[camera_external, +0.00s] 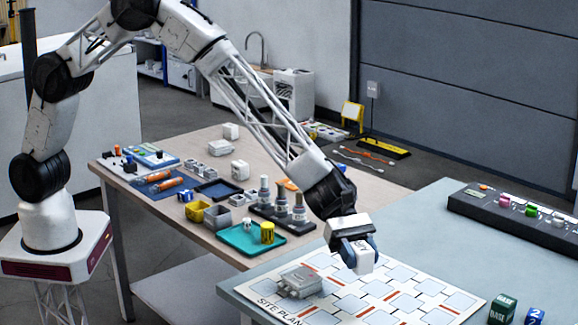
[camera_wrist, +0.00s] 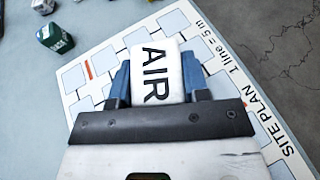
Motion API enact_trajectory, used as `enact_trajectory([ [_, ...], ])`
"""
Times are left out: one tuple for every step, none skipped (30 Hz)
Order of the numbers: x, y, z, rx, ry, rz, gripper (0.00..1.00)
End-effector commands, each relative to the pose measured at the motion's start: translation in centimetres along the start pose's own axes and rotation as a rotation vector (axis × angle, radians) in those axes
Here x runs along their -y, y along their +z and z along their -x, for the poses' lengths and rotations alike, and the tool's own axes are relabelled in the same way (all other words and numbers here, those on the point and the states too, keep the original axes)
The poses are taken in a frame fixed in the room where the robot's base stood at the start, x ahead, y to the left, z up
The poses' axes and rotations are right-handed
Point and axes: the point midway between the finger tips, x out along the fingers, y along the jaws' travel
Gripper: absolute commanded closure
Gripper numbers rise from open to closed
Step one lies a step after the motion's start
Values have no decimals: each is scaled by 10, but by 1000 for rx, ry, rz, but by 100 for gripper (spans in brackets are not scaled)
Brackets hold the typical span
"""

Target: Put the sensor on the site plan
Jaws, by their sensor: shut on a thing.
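The sensor is a small white block (camera_wrist: 157,72) marked "AIR", held between the blue fingers in the wrist view. It also shows in the external view (camera_external: 363,262). My gripper (camera_external: 358,255) is shut on it, over the site plan. The site plan (camera_external: 318,311) is a white sheet with printed light-blue boxes, red marks and the words "SITE PLAN", lying on the grey-blue table. In the wrist view it spreads behind and around the block (camera_wrist: 254,99). I cannot tell whether the block touches the sheet.
A grey metal box (camera_external: 299,282) sits on the plan's left part. Green (camera_external: 502,308) and blue (camera_external: 534,316) cubes stand off the plan's right side. A dark rack (camera_external: 510,217) holds several coloured pieces. The wooden table (camera_external: 335,190) carries a teal tray (camera_external: 243,246), bottles and bins.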

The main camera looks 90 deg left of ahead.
Motion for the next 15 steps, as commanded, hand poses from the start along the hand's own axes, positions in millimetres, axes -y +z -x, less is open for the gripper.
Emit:
enact_trajectory([
  [0,0,0,0,0,0,82],
  [0,-1,0,0,0,0,82],
  [0,-2,-1,0,0,0,82],
  [0,-3,-1,0,0,0,82],
  [0,-5,-2,0,0,0,82],
  [0,-8,-3,0,-1,1,82],
  [0,-10,-4,0,-1,1,82],
  [0,-14,-6,-1,-1,1,82],
  [0,-18,-7,-1,-1,1,82],
  [0,-22,-9,-1,-1,1,82],
  [0,-26,-10,-1,-1,1,82],
  [0,-31,-13,-1,-1,1,82],
  [0,-35,-15,-1,-1,2,82],
  [0,-39,-16,-1,-1,2,82],
  [0,-44,-18,-1,-1,1,82],
])
